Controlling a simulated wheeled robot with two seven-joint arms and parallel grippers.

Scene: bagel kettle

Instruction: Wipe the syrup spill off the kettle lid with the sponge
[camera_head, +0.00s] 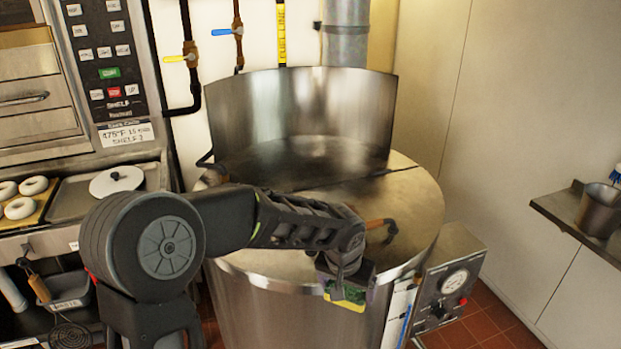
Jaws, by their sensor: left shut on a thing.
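The large steel kettle (285,312) stands in the middle, its back half raised as an upright curved wall. Its flat front lid (412,197) is closed and has a brown-gripped handle (383,225). My left arm reaches across the lid from the left. My left gripper (343,278) is shut on a yellow-green sponge (352,296) at the lid's front rim, pointing down. I cannot tell whether the sponge touches the lid. I cannot make out a distinct syrup spill; my arm covers part of the lid. My right gripper is out of view.
A control box with a round gauge (453,281) sticks out at the kettle's right front. An oven and a tray of bagels (22,203) stand at the left. A metal shelf (560,208) with a steel pot (598,212) is at the right.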

